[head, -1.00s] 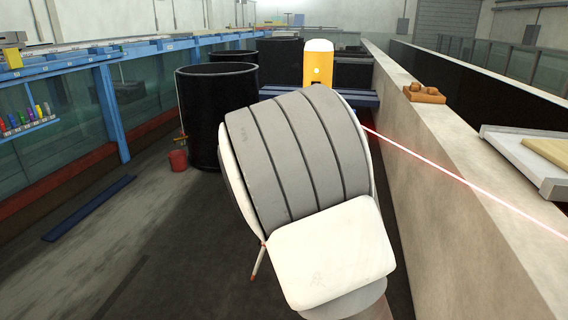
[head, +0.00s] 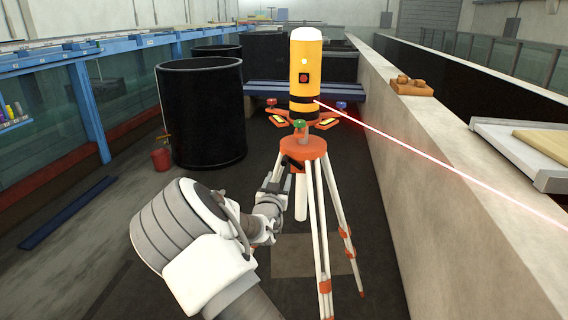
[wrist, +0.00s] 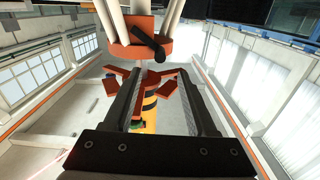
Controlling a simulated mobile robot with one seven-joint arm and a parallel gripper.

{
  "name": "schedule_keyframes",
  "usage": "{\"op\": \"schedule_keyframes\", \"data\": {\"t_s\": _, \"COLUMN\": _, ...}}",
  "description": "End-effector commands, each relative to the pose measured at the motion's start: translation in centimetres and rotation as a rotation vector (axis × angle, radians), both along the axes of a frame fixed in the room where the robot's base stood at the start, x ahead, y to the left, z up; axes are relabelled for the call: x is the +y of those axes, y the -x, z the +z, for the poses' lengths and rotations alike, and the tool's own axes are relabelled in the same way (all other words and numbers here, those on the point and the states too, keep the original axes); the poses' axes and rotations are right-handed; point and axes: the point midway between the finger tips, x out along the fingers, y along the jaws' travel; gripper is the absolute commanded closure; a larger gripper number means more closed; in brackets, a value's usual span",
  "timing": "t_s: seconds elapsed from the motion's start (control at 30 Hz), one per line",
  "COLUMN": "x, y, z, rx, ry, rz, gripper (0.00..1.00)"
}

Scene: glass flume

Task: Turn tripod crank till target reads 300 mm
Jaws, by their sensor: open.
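A yellow and black laser instrument (head: 305,80) stands upright on a tripod (head: 304,148) with an orange head and white legs. A red beam leaves it to the right. The black crank (head: 291,163) sits on the left side of the tripod head, partly hidden by my gripper. In the wrist view, which is upside down, the crank (wrist: 149,40) shows just beyond my fingertips. My gripper (head: 279,178) is open and empty, close to the crank; contact is not clear. Its two black fingers (wrist: 160,76) stand apart in the wrist view. No target reading is legible.
A concrete wall (head: 425,165) runs along the right, with a wooden piece (head: 411,87) on top. A large black tank (head: 200,115) and a red bucket (head: 160,159) stand behind to the left. A blue bar (head: 68,212) lies on the floor.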

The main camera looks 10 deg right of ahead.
Motion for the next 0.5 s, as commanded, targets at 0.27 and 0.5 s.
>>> {"op": "schedule_keyframes", "data": {"t_s": 0.27, "x": -1.6, "y": -4.6, "z": 0.0, "rx": 0.001, "ry": 0.003, "rz": 0.0, "gripper": 0.43}}
{"op": "schedule_keyframes", "data": {"t_s": 0.5, "x": -2.6, "y": -7.8, "z": 0.0, "rx": 0.001, "ry": 0.002, "rz": 0.0, "gripper": 0.43}}
